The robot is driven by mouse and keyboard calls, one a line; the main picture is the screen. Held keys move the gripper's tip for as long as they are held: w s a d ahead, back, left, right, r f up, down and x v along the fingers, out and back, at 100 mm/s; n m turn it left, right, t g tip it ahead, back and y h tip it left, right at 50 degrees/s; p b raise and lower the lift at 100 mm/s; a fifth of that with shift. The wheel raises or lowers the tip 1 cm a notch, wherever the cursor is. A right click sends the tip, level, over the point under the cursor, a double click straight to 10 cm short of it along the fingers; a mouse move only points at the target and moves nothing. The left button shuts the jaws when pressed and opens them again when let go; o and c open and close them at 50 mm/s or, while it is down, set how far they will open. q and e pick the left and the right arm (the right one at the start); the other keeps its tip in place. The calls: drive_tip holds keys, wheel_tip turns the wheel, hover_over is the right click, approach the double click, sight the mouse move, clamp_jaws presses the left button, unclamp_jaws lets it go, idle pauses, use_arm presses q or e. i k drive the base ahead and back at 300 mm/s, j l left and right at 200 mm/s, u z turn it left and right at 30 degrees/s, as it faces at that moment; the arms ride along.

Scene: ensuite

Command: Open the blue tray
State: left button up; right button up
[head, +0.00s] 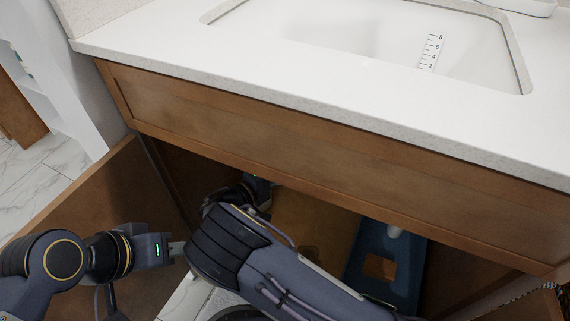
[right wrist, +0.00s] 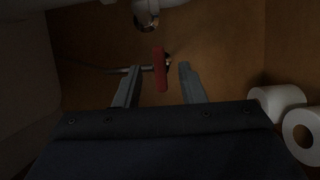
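A blue tray-like piece (head: 408,262) stands inside the open cabinet at the right in the head view. It has a square opening showing brown, and a small white item lies at its upper part. My right arm reaches into the cabinet; its gripper is mostly hidden in the head view. In the right wrist view my right gripper (right wrist: 157,72) is open, its two fingers on either side of a red bar (right wrist: 160,72). I cannot tell how far beyond the fingertips the bar lies. My left gripper (head: 178,248) is at the left by the cabinet opening; its fingertips are partly hidden.
The white countertop (head: 250,72) with a sink (head: 380,35) overhangs the brown cabinet front (head: 300,155). An open door (head: 110,195) stands at the left. The right wrist view shows a metal pipe (right wrist: 100,70), white plumbing (right wrist: 145,8) and toilet rolls (right wrist: 278,98) at the right.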

sight(401, 296)
drive_tip(key=k+j, duration=0.3)
drive_tip(key=k, duration=0.15)
drive_tip(key=k+j, duration=0.3)
drive_tip(key=k, duration=0.2)
